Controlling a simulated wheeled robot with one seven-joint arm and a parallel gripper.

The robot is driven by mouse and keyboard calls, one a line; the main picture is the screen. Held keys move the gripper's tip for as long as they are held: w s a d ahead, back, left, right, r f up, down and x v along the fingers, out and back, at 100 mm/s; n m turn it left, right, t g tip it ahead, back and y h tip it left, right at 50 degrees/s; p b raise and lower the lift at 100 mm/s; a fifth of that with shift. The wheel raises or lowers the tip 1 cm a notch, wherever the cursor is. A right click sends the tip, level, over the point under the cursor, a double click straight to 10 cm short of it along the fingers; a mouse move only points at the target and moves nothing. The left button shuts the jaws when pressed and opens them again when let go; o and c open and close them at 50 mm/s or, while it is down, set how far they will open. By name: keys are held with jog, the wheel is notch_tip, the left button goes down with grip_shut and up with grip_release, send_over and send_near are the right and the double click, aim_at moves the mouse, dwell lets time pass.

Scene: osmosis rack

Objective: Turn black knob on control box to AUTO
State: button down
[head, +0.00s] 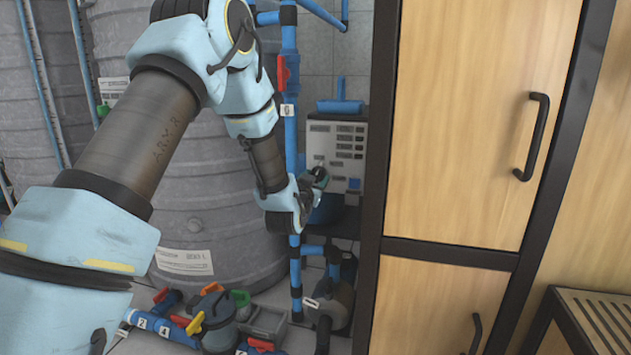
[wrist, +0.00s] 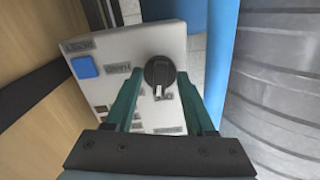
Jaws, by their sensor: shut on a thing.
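The control box (head: 345,142) is pale grey with rows of dark labels and stands behind the blue pipe in the head view. Its face (wrist: 112,50) fills the middle of the wrist view, tilted. The black knob (wrist: 159,72) is round, with a light pointer mark toward the bottom of the picture. My gripper (wrist: 157,78) has its two green fingers on either side of the knob, shut on it. In the head view my gripper (head: 317,178) is at the lower part of the box and hides the knob.
A blue square (wrist: 85,67) is on the box face. A blue pipe (head: 290,80) with a red valve handle runs beside the box. A large grey tank (head: 190,200) is at left, a wooden cabinet (head: 470,130) at right. Pumps and pipes (head: 215,315) crowd the floor.

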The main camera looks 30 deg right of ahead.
jog(key=shift+m+b, duration=0.65)
jog(key=shift+m, duration=2.95)
jog(key=shift+c, duration=1.2)
grip_release()
jog(key=p+v, duration=0.1)
jog(key=v, duration=0.9)
jog(key=shift+s+a+p, duration=0.3)
